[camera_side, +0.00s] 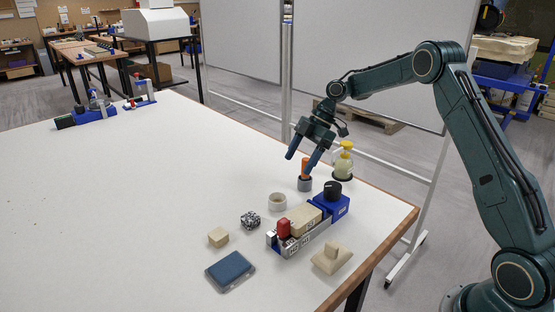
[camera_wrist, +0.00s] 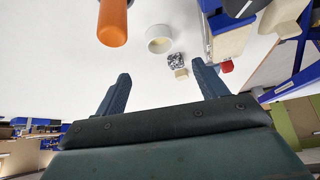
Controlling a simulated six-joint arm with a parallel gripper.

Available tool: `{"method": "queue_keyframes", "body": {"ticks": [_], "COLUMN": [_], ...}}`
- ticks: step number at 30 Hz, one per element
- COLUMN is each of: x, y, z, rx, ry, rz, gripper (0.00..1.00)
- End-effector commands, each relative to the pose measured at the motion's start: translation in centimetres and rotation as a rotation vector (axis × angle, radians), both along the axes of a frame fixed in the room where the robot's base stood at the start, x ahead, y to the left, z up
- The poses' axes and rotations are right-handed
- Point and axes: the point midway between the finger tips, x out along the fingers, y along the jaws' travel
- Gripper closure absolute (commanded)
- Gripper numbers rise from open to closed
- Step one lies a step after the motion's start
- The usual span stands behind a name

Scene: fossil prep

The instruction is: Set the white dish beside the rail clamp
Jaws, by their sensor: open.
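The white dish (camera_side: 277,203) is a small round cup standing upright on the table, left of the rail clamp's far half and apart from it. The dish also shows in the wrist view (camera_wrist: 159,46), beyond my fingertips. The rail clamp (camera_side: 330,207) has blue and metal parts, a black knob and a red part, with a tan block (camera_side: 304,221) held in it. In the wrist view the clamp is at upper right, partly cut off. My gripper (camera_side: 301,161) is open and empty, above the table near the orange-handled tool; it also shows in the wrist view (camera_wrist: 161,78).
An orange-handled tool (camera_side: 305,167) stands in a grey cup (camera_side: 305,185) close to my gripper. A yellow-topped bottle (camera_side: 343,163) is behind it. A speckled cube (camera_side: 250,220), tan block (camera_side: 218,237), blue pad (camera_side: 230,268) and tan wedge (camera_side: 331,259) lie nearer.

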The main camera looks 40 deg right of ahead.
Motion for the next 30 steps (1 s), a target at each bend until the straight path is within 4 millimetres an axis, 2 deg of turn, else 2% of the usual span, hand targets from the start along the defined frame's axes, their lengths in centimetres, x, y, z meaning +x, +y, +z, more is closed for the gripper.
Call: {"method": "queue_keyframes", "body": {"ticks": [11,17,23,30], "x": [0.0,-0.3,-1.5,-4.6], "y": [0.0,0.5,1.9,4.1], "z": [0.0,1.1,4.1,8.7], "rx": [0.000,-0.012,-0.046,-0.099], "ry": [-0.001,0.005,0.026,0.058], "rz": [-0.001,-0.026,-0.108,-0.267], "gripper": [0.28,0.28,0.28,0.28]}}
